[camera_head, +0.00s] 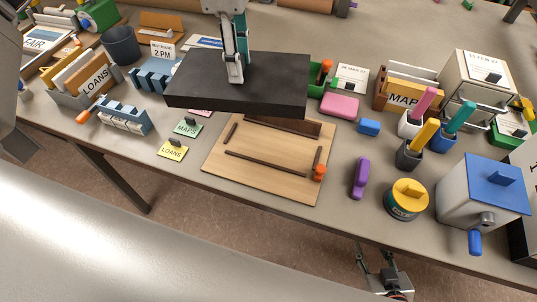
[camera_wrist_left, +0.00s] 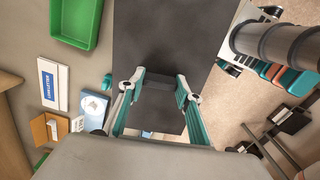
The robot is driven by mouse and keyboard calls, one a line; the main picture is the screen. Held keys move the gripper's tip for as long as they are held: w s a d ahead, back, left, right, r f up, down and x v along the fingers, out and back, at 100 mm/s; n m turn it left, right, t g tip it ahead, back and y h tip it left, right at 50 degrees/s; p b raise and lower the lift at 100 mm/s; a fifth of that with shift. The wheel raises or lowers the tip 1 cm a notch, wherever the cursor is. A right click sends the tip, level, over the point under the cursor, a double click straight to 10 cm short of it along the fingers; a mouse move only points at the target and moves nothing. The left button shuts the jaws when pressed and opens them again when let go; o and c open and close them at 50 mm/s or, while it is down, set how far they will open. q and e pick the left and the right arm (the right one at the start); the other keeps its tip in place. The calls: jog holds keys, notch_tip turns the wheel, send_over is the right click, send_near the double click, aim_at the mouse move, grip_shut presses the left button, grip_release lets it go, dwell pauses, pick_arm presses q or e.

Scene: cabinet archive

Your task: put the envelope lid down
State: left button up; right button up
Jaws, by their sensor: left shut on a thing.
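The envelope lid, a flat black slab (camera_head: 200,85), is in the air over the back of the wooden board. My left gripper (camera_head: 235,76) comes down on it and is shut on a raised part at its middle. In the left wrist view the slab (camera_wrist_left: 150,40) stretches away under the fingers (camera_wrist_left: 160,86), which grip a small dark block on it. The light wooden board (camera_head: 225,182) lies on the table with dark brown strips and an orange knob; the slab hides part of its back. My right gripper (camera_head: 378,258) is empty and open below the table's front edge.
A blue-lidded box (camera_head: 485,195) stands farther right.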

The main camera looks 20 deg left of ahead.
aim_at(268, 95)
pick_arm(q)
jog(key=r+n, duration=0.1)
jog(key=n, duration=0.2)
jog(key=d+r+n, duration=0.1)
jog(key=n, duration=0.3)
jog(key=d+r+n+b, duration=0.1)
jog(key=n, duration=0.2)
jog(key=shift+s+d+r, duration=0.25)
jog(key=shift+s+r, duration=0.05)
jog(key=shift+s, duration=0.05)
jog(key=r+n, duration=0.1)
jog(key=n, duration=0.2)
jog(key=d+r+n+b, duration=0.1)
jog(key=n, duration=0.2)
jog(key=s+n, duration=0.1)
jog(key=n, duration=0.1)
jog(key=shift+d+r+n, duration=0.4)
notch_tip(268, 95, up, 4)
jog(key=s+d+n+b, duration=0.2)
jog(key=s+d+n, duration=0.1)
jog(key=n, duration=1.2)
notch_tip(268, 95, down, 16)
jog(key=shift+r+b, duration=0.25)
jog(key=shift+b, duration=0.5)
notch_tip(268, 95, down, 5)
jog(key=shift+f+b, duration=0.15)
jog(key=shift+b, duration=0.3)
jog(key=shift+f, duration=0.1)
